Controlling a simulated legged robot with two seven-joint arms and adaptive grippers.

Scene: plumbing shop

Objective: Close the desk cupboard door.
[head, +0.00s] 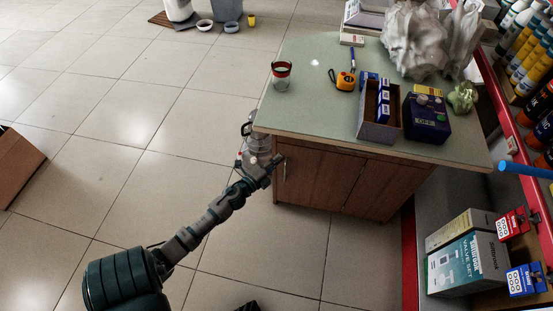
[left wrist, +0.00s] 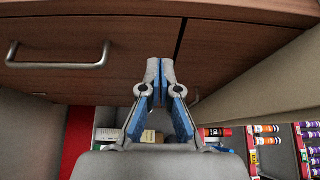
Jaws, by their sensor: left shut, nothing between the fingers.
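The desk (head: 330,110) has a pale green top and a wooden cupboard front below it. The front has a left door (head: 318,182) with a vertical metal handle (head: 284,170) and a right panel (head: 388,190). My left gripper (head: 276,160) is shut and empty at the desk's front left corner, close to the handle side. In the left wrist view, the shut fingertips (left wrist: 161,66) point at a wooden panel (left wrist: 130,35) with a metal handle (left wrist: 58,64), near a dark seam. I cannot tell whether a door stands slightly ajar. My right gripper is not in view.
On the desk are a red-rimmed glass (head: 281,76), a tape measure (head: 345,81), an open box (head: 378,125) and a blue box (head: 427,118). Stocked shelves (head: 525,120) stand at the right. The tiled floor (head: 130,110) left of the desk is largely clear.

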